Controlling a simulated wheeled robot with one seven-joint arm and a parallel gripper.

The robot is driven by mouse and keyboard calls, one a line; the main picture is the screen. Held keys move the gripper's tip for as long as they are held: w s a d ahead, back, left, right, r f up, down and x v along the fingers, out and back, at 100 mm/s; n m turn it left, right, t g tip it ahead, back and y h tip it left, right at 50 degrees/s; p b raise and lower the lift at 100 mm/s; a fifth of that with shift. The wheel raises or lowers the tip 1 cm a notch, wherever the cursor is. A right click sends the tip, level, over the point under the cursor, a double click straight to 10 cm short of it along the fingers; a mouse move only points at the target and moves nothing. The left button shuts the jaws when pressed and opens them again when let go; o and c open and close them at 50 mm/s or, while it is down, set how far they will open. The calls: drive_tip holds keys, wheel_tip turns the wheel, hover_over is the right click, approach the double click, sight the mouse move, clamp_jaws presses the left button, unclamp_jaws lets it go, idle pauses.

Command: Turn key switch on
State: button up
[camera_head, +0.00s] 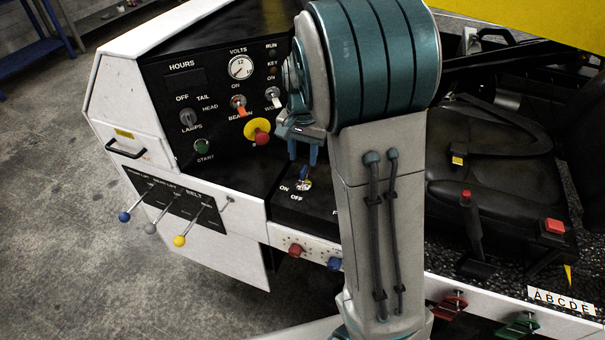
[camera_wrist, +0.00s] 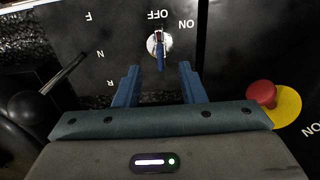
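The key switch (camera_head: 304,181) sits on the black panel with "ON" and "OFF" printed beside it. In the wrist view the key switch (camera_wrist: 157,45) is a round silver lock with a blue key; a small red mark on it lies on the side of the "OFF" label. "ON" is to the upper right there. My gripper (camera_head: 304,153) hangs just above the switch in the head view, fingers pointing down at it. In the wrist view my gripper (camera_wrist: 159,72) has its two blue fingers apart, one on each side of the key's line, with nothing between them.
A red-and-yellow emergency button (camera_head: 258,131) and an orange-tipped toggle (camera_head: 239,106) are close to my gripper. A black lever (camera_wrist: 62,75) stands left in the wrist view. Coloured lever knobs (camera_head: 180,240) are at the lower left, and a black seat (camera_head: 490,150) is to the right.

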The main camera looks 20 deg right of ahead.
sight(303, 169)
wheel_tip(303, 169, down, 8)
drive_tip(key=shift+r, duration=0.1)
clamp_jaws()
